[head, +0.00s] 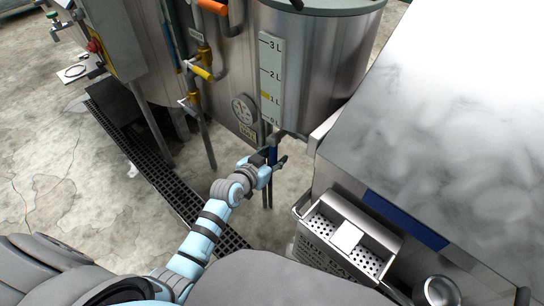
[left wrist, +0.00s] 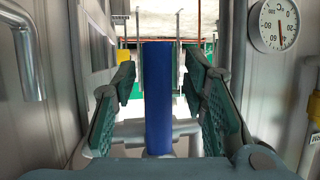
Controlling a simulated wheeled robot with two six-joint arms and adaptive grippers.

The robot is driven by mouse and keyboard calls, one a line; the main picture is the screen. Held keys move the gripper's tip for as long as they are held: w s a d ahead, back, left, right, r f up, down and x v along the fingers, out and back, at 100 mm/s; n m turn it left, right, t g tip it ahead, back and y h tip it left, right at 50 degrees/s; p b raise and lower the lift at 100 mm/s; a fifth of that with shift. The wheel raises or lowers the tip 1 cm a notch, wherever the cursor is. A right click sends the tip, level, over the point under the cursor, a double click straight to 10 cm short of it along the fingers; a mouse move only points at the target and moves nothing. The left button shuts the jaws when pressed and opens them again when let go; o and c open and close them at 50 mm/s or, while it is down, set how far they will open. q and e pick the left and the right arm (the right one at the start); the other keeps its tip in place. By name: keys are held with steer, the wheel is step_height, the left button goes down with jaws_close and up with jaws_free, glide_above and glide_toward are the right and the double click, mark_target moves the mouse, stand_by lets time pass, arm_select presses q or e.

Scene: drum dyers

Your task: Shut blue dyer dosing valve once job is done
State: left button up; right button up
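The blue handle (head: 273,154) of the dosing valve hangs below the steel drum (head: 325,60), under the level scale. In the left wrist view the blue handle (left wrist: 158,100) stands upright between my fingers, in front of a grey crosswise pipe. My left gripper (head: 277,167) is around the handle in the head view. Its green-padded fingers (left wrist: 160,84) are open, with a visible gap on each side of the handle. The gripper's body partly hides the handle in the head view. My right gripper is not in view.
A level scale (head: 270,80) and a round dial (head: 244,108) sit on the drum. A yellow handle (head: 203,72) and an orange handle (head: 213,6) are to the left. A steel table (head: 440,110) and a perforated metal box (head: 345,240) stand close on the right.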

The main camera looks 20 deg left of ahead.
arm_select(q)
steer(key=v, duration=1.2)
